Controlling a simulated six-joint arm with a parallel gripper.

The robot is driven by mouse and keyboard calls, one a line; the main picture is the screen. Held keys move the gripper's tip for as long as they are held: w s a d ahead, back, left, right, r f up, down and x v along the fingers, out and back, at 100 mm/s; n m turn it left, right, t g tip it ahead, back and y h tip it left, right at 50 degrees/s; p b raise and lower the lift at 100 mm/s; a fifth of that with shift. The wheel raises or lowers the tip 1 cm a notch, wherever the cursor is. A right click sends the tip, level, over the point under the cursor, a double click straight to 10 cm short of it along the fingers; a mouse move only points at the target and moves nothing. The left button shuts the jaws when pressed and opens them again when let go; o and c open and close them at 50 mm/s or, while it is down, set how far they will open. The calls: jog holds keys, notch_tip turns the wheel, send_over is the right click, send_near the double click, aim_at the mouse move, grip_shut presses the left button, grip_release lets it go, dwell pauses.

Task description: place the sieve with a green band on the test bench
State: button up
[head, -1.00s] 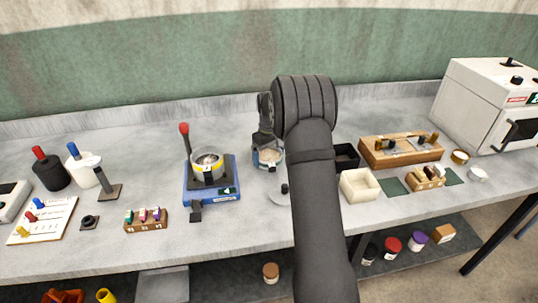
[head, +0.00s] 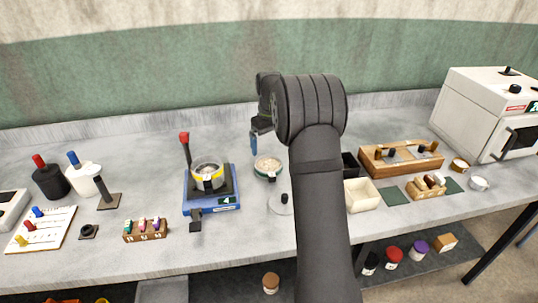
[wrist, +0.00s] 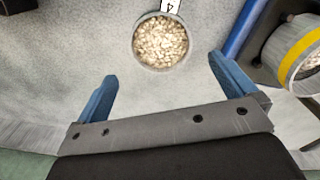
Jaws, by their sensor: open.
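The sieve with a green band (head: 268,174) stands upright on the grey bench top, holding pale grain. In the wrist view the sieve (wrist: 160,42) shows from above, with a white tag on its rim; its band is hardly visible there. My gripper (head: 256,144) is above and slightly left of it in the head view, with a blue finger showing. In the wrist view my gripper (wrist: 164,84) is open and empty, its two blue fingers apart and clear of the sieve.
A yellow-banded sieve (head: 208,183) with grain sits on a blue device with a red-knobbed lever (head: 185,150), left of the green-banded one. A round disc with a black knob (head: 281,206) lies in front. A cream tray (head: 362,194) stands to the right.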

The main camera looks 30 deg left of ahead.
aim_at(269, 170)
notch_tip(269, 170, up, 2)
jog(key=shift+r, duration=0.2)
notch_tip(269, 170, down, 12)
jog(key=shift+f, duration=0.1)
notch_tip(269, 170, up, 2)
jog(key=shift+r, duration=0.9)
